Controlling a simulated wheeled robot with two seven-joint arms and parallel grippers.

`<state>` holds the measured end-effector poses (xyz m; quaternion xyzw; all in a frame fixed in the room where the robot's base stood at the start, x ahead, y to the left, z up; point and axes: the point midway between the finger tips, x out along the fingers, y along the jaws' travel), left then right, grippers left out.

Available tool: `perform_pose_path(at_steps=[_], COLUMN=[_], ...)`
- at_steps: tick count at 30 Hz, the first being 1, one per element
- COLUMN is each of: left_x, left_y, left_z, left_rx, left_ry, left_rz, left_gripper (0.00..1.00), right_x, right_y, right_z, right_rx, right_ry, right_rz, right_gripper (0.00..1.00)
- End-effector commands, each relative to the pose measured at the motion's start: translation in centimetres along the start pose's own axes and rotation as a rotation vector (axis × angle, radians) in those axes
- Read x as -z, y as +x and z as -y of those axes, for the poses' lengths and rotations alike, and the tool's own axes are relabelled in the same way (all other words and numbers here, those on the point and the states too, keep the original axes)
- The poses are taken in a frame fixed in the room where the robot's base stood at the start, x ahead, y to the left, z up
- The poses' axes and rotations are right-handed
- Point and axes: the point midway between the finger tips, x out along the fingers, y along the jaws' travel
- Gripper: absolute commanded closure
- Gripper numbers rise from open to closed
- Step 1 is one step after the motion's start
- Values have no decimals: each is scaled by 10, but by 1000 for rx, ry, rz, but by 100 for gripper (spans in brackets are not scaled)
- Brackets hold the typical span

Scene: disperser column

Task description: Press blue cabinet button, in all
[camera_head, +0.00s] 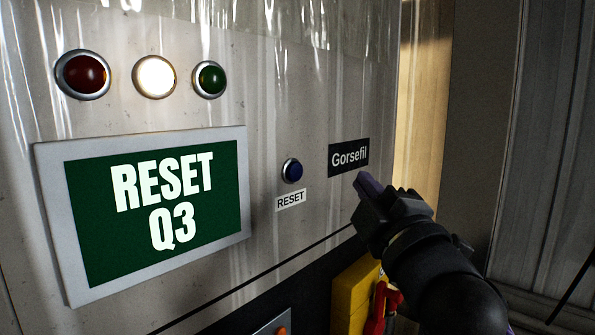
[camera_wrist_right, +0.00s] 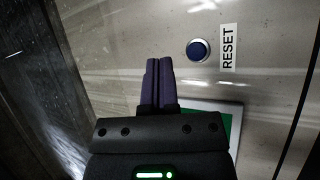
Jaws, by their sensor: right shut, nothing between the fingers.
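The blue button (camera_head: 292,171) is round with a metal ring and sits on the grey cabinet front (camera_head: 315,110), above a white RESET label (camera_head: 290,200). In the right wrist view the blue button (camera_wrist_right: 198,50) is up and to the right of the fingertips, beside its RESET label (camera_wrist_right: 227,47). My right gripper (camera_head: 364,183) is to the right of the button in the head view, below the Gorsefil plate, apart from the button. In the right wrist view its two purple fingers (camera_wrist_right: 158,62) are together with nothing between them. My left gripper is not in view.
A framed green screen (camera_head: 160,210) reads RESET Q3. Above it are a red lamp (camera_head: 83,74), a lit white lamp (camera_head: 155,77) and a green lamp (camera_head: 209,79). A yellow box (camera_head: 352,297) with a red part (camera_head: 379,306) is below my right arm.

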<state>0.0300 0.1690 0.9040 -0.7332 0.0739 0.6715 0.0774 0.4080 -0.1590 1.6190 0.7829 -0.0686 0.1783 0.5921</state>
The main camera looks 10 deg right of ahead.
Motion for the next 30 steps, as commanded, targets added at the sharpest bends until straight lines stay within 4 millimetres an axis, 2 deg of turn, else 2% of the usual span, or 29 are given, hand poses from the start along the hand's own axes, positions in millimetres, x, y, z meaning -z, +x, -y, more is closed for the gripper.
perform_pose_path(at_steps=[15, 30], left_x=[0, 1], left_y=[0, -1], left_z=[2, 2], left_rx=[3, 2], left_ry=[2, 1], left_rz=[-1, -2], left_gripper=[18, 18], right_x=[31, 35], right_y=[56, 62], right_z=[30, 34], right_rx=[2, 1], right_ry=[2, -1], right_rz=[-1, -2], right_gripper=[100, 100])
